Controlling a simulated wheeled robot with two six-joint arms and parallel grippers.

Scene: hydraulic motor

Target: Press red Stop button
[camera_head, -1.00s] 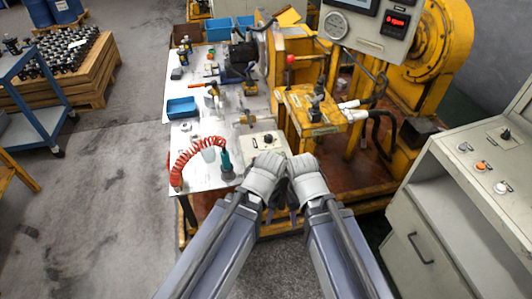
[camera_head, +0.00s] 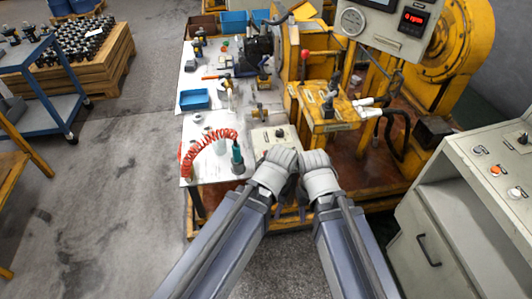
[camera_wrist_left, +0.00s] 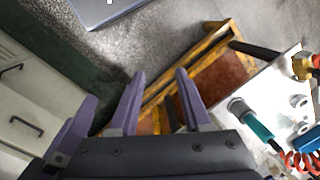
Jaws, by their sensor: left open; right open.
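A small orange-red button (camera_head: 495,170) sits on the sloped top of the grey control console (camera_head: 425,200) at the right in the head view. Its label is too small to read. My left gripper (camera_head: 280,190) and my right gripper (camera_head: 304,190) are side by side in front of the yellow machine, well left of the button. Their fingers point down and are mostly hidden by the wrists in the head view. In the left wrist view my left gripper (camera_wrist_left: 160,72) has its purple fingers apart, with nothing between them. Neither gripper touches the console.
A workbench (camera_head: 210,170) with a red coiled hose (camera_head: 205,138), a blue bin (camera_head: 194,99) and a small switch box (camera_head: 275,138) stands ahead. The yellow machine (camera_head: 325,110) carries a display panel (camera_head: 385,32). A blue cart (camera_head: 50,95) is at left. Floor between is clear.

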